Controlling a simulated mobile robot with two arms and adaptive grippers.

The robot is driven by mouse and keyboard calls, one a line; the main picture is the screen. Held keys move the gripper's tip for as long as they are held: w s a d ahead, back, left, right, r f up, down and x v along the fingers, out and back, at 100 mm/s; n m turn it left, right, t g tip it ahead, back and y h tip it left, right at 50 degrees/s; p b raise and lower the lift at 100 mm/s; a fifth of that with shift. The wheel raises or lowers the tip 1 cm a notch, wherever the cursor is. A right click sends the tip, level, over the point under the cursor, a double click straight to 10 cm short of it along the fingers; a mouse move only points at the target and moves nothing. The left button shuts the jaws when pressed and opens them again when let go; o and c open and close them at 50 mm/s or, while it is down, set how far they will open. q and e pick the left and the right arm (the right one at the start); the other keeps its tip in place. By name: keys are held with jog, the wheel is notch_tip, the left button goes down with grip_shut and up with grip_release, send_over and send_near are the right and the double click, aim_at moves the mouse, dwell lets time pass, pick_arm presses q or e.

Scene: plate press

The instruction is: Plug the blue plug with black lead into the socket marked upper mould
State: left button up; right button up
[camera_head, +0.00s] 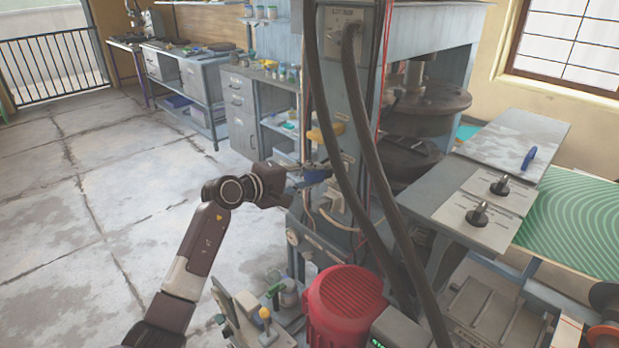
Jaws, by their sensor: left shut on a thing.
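My left gripper (293,184) reaches in from the left to the side of the press column and is shut on the blue plug (316,175). The plug is at the column's socket area, partly covered by the gripper. I cannot tell whether it touches a socket or is seated in one. Its black lead cannot be made out apart from the dark hoses. The socket marking "upper mould" is not readable at this size. My right gripper is not in view.
A yellow fitting (326,132) sits above the blue plug, and a white plug with a lead (333,197) below it. Two thick dark hoses (368,150) hang in front of the column. A red motor (346,303) stands below. Open floor (110,220) lies left.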

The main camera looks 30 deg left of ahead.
pick_arm(q)
jog(key=shift+b+x, duration=0.8)
jog(key=shift+x, duration=0.5)
jog(key=o, duration=1.2)
jog(key=shift+o, duration=0.2)
